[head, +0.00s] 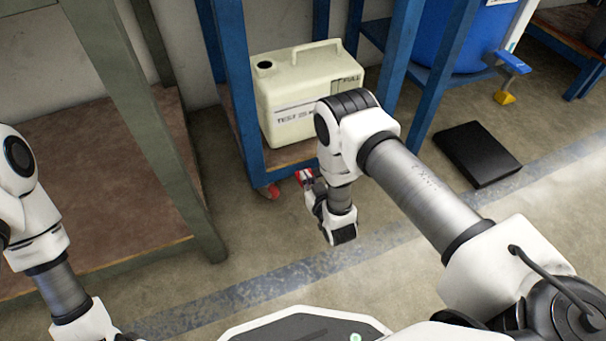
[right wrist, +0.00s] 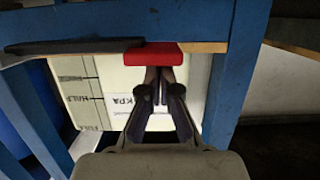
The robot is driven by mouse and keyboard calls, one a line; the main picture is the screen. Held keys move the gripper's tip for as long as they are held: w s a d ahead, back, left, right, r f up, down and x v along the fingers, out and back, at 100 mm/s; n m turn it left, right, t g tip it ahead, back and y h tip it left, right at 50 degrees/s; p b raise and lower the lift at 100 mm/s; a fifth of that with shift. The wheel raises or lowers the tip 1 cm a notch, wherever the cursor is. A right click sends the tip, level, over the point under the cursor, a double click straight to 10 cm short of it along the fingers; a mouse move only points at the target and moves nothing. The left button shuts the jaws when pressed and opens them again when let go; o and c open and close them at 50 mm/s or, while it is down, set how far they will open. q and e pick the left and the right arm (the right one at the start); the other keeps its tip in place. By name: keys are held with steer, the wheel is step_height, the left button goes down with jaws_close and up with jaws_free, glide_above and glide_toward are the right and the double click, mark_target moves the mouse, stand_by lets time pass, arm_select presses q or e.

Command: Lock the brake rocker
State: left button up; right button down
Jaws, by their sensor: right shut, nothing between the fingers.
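My right gripper (head: 308,184) is shut and empty. Its fingertips (right wrist: 160,76) are right at the red block's edge; I cannot tell whether they touch it. The gripper partly hides the rocker in the head view. My left arm shows at the left, but its gripper is out of view.
A cream jug (head: 290,95) stands on the cart's wooden shelf. A brown-topped bench (head: 90,190) is at the left. A black flat box (head: 477,153) lies on the floor at the right. The floor in front is clear.

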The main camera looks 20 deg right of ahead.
steer(key=shift+a+f+n+h, duration=0.2)
steer(key=shift+f+n+h, duration=0.2)
steer(key=shift+f+n, duration=0.5)
steer(key=shift+f, duration=0.7)
steer(key=shift+s+f, duration=0.1)
arm_select(q)
steer(key=shift+r, duration=0.1)
